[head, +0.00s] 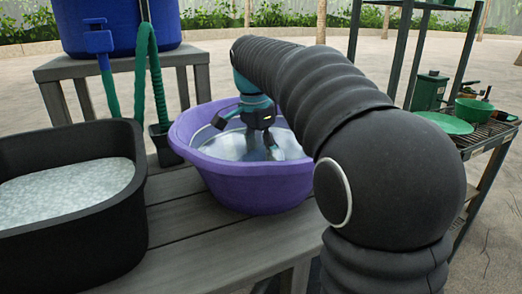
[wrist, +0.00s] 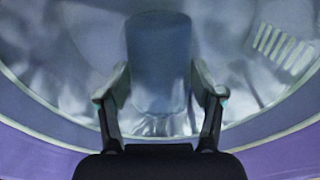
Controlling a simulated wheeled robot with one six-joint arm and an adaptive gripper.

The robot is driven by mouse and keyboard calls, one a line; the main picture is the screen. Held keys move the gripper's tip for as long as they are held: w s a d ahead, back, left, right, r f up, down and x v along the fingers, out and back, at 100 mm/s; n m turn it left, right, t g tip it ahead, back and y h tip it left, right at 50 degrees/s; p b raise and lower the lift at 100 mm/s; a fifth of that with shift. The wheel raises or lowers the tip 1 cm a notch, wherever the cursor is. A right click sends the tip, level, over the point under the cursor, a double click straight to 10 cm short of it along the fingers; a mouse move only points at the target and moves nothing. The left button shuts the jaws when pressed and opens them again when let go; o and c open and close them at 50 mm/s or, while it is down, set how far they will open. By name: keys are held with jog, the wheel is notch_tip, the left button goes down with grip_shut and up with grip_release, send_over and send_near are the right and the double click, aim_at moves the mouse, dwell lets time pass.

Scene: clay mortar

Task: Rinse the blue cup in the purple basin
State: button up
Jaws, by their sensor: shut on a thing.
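The purple basin (head: 240,185) stands on the grey wooden table and holds clear, rippled water. My gripper (head: 260,148) reaches down into the basin, its fingers at the water. In the wrist view my gripper (wrist: 160,95) has one finger on each side of the blue cup (wrist: 160,50) and is shut on it. The cup looks dull grey-blue there, with water around it. The basin's purple rim (wrist: 285,157) crosses the bottom of that view. In the head view I cannot make out the cup, and how deep it sits is unclear.
A black tub (head: 120,220) with pale, bubbly contents stands left of the basin. A blue barrel (head: 120,25) with a tap and green hose (head: 152,75) is behind. A rack with green dishes (head: 443,123) stands at right. Bare planks (head: 215,245) lie in front of the basin.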

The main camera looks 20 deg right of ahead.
jog(key=shift+r, duration=0.1)
jog(key=shift+a, duration=0.6)
jog(key=shift+d+p, duration=0.45)
jog(key=shift+d, duration=0.8)
jog(key=shift+a, duration=1.3)
jog(key=shift+d+p, duration=0.4)
jog(key=shift+d, duration=0.95)
jog(key=shift+a, duration=1.35)
jog(key=shift+d+p, duration=0.35)
jog(key=shift+d, duration=0.35)
